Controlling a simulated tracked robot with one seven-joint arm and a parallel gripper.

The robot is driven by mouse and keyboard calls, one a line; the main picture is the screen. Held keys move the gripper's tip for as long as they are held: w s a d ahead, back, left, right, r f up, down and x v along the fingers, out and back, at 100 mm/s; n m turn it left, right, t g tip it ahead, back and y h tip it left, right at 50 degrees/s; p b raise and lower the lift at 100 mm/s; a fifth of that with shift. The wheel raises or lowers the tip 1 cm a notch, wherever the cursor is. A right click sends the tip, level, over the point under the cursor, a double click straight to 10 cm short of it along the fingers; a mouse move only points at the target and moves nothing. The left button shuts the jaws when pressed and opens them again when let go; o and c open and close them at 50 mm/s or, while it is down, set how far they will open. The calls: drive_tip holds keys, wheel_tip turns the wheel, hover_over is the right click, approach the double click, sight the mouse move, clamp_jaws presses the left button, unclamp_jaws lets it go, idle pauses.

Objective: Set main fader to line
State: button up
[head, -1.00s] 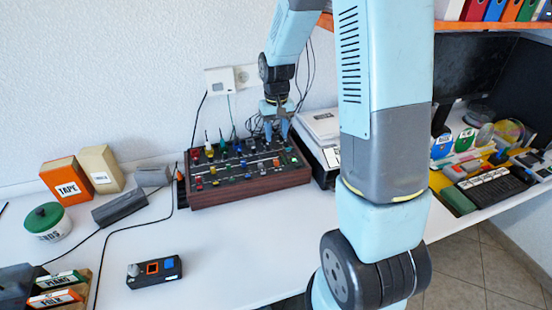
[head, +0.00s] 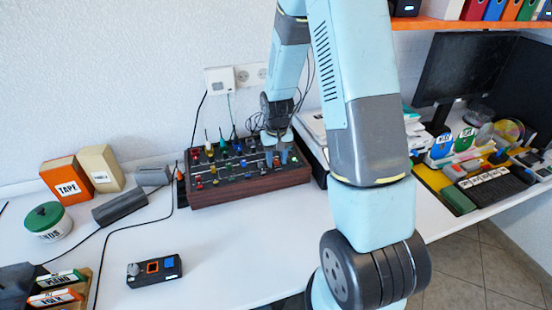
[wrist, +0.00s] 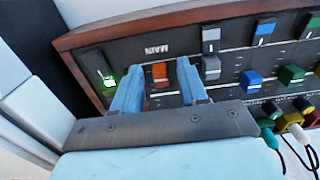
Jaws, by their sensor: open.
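The main fader's orange-red cap (wrist: 160,74) shows in the wrist view, beside the upside-down MAIN label on the dark panel of the mixer (wrist: 135,22). My gripper (wrist: 158,88) is open, with one blue finger on each side of the cap; I cannot tell whether either touches it. A pale line mark (wrist: 170,94) runs across the panel near the cap, partly hidden by the fingers. In the head view the mixer (head: 250,187) has wooden sides and stands against the wall. My gripper (head: 281,158) is at its right end, and the main fader is hidden there.
In the wrist view, grey, blue and green fader caps (wrist: 210,66) stand close to the right finger, and a green-lit switch (wrist: 104,80) lies to the left. Plugged cables (wrist: 290,130) are at lower right. A small control box (head: 154,270) lies on the open table in front.

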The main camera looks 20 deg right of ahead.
clamp_jaws()
idle(0.6)
